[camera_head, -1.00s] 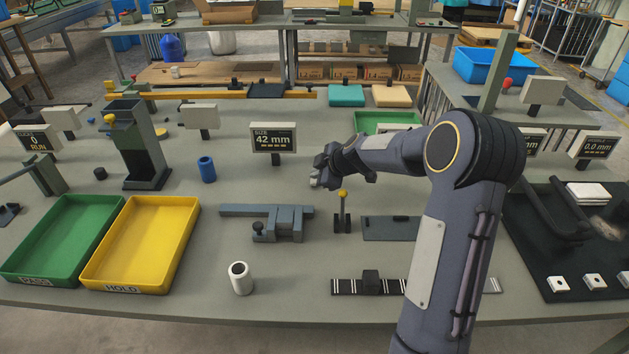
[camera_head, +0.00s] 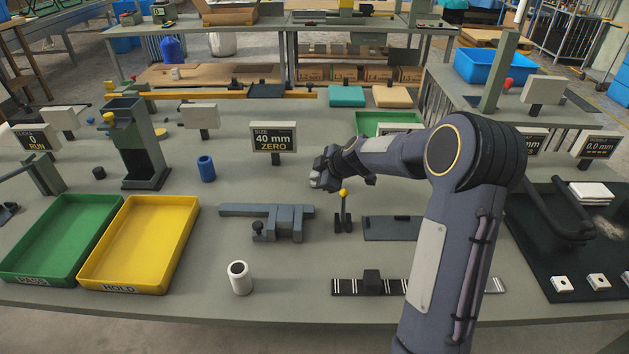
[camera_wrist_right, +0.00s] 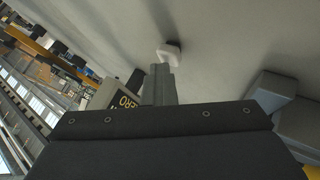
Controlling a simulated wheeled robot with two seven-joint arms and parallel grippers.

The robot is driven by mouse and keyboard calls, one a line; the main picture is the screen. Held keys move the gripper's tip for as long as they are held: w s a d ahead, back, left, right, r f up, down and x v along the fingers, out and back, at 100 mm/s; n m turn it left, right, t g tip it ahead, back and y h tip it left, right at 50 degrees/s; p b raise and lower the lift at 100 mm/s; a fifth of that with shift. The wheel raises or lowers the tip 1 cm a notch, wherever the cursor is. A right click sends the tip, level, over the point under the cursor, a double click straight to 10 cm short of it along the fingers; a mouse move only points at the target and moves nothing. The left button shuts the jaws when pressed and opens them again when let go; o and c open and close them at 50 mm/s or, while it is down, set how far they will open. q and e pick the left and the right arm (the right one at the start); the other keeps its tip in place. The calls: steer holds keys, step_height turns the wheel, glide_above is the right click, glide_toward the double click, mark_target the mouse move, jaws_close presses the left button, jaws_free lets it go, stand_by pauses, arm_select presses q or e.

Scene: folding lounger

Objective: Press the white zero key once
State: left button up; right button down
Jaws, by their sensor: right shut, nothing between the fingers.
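The white zero key (camera_wrist_right: 171,48) shows in the right wrist view as a small pale block just beyond my fingertips. My right gripper (camera_head: 316,182) is shut and empty, above the bench to the right of the size display. Its fingertips (camera_wrist_right: 161,72) overlap the key's lower edge in the wrist view; I cannot tell contact from a small gap. The size display (camera_head: 273,138) reads 40 mm with ZERO below it, and ZERO also shows on the display in the wrist view (camera_wrist_right: 125,100). In the head view my gripper makes the key hard to separate. My left gripper is not in view.
A small stand with a yellow knob (camera_head: 343,205) is close to my right gripper. A grey caliper-like gauge (camera_head: 266,214) lies in front of the display. Green (camera_head: 62,237) and yellow (camera_head: 140,243) trays are at left, and a white cylinder (camera_head: 239,278) stands near the front edge.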

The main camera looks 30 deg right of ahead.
steer(key=shift+d, duration=0.1)
steer(key=shift+d+r+p, duration=0.15)
steer(key=shift+r+p, duration=0.25)
steer(key=shift+r, duration=0.6)
steer(key=shift+r, duration=0.1)
step_height(320, 180, up, 5)
steer(key=p, duration=0.2)
steer(key=shift+p, duration=0.35)
stand_by(0.4)
